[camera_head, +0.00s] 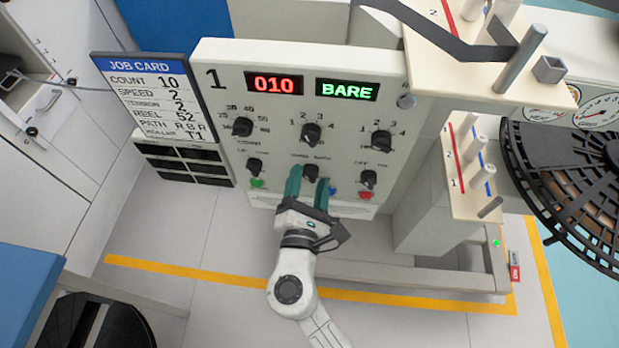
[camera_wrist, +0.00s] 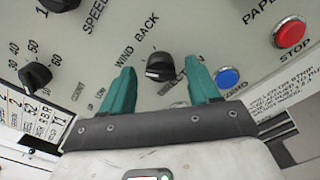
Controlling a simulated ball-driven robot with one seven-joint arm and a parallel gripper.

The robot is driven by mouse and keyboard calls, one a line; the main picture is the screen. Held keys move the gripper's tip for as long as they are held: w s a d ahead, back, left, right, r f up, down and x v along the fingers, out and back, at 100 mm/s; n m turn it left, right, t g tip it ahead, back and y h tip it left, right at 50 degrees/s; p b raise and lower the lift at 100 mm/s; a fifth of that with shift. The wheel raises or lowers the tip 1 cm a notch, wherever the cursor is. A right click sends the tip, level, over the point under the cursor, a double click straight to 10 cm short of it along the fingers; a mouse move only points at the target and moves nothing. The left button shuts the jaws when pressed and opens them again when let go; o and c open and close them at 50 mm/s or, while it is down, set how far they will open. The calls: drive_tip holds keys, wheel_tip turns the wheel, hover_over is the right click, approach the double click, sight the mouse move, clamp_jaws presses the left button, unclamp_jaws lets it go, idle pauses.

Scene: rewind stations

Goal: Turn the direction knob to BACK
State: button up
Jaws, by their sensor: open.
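The direction knob (camera_head: 311,172) is a small black knob in the lower middle of the pale control panel (camera_head: 230,75). In the wrist view the knob (camera_wrist: 160,67) sits below the printed words WIND and BACK. A pale mark shows on its left side, more toward WIND than BACK, though its exact heading is hard to tell. My gripper (camera_head: 308,184) is at the panel with its two green fingers apart. In the wrist view my gripper (camera_wrist: 161,80) has one finger on each side of the knob, with gaps visible between. It holds nothing.
Other black knobs, such as the upper middle one (camera_head: 311,134), surround it. A green button (camera_head: 258,183), a blue button (camera_wrist: 227,77) and a red button (camera_wrist: 290,33) are close by. The displays read 010 (camera_head: 274,84) and BARE (camera_head: 347,90). A job card (camera_head: 150,95) stands left.

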drive_tip(key=shift+w, duration=0.45)
drive_tip(key=c, duration=1)
drive_tip(key=shift+f, duration=0.1)
